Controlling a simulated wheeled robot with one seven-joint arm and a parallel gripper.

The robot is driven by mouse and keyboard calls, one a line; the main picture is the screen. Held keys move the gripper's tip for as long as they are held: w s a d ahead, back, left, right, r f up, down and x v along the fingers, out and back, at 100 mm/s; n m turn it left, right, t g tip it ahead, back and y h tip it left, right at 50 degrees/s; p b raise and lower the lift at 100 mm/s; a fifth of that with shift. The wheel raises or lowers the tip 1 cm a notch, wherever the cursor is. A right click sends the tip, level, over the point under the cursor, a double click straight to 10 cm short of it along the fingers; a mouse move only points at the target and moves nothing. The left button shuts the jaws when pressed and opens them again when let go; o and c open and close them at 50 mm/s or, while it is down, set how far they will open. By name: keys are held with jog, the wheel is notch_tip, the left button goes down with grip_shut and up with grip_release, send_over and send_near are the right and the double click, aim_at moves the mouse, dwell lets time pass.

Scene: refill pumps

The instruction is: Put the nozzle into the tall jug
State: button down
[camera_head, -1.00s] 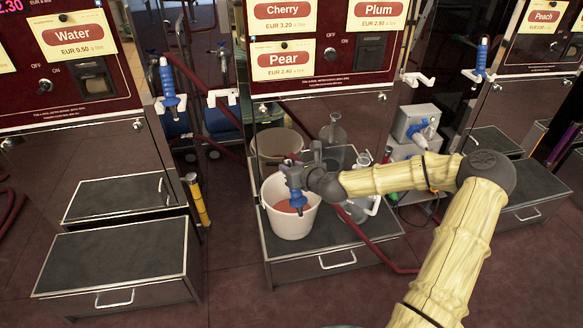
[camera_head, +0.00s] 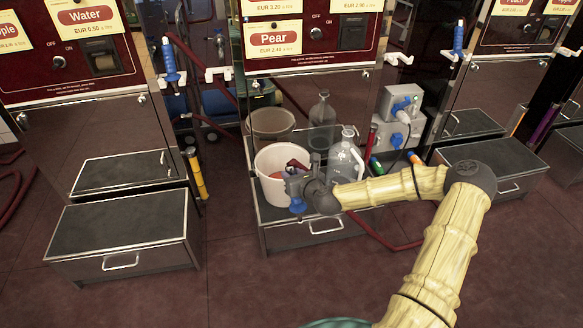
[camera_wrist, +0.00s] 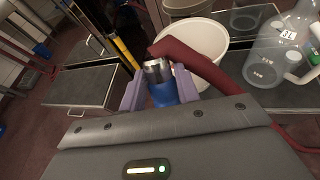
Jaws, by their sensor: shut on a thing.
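My gripper (camera_wrist: 158,92) is shut on the blue nozzle (camera_wrist: 163,94), with a metal collar and dark red hose at its end in the wrist view. In the head view the nozzle's blue part (camera_head: 297,205) hangs below my gripper (camera_head: 298,190), which overlaps the front right of the white bucket. The tall jug (camera_head: 346,160) is clear, with a white handle, and stands upright on the cabinet right of the bucket. It also shows in the wrist view (camera_wrist: 266,62), to the right of and apart from the nozzle. Its lower part is hidden by my arm in the head view.
The white bucket (camera_head: 268,162) holds something reddish and stands left of the jug on the low cabinet (camera_head: 270,236). The glossy pump panel behind mirrors both. A red hose (camera_head: 385,240) runs to the floor. A yellow post (camera_head: 197,178) stands to the left.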

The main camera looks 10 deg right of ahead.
jog(key=s+f+m+h, duration=0.1)
jog(key=s+f, duration=0.2)
jog(key=f, duration=0.3)
jog(key=s+f+m+h, duration=0.1)
jog(key=s+f+h, duration=0.1)
jog(key=f, duration=0.5)
jog(key=shift+s+a+f+m, duration=0.2)
jog(key=shift+s+a+m, duration=0.25)
jog(key=shift+s, duration=0.4)
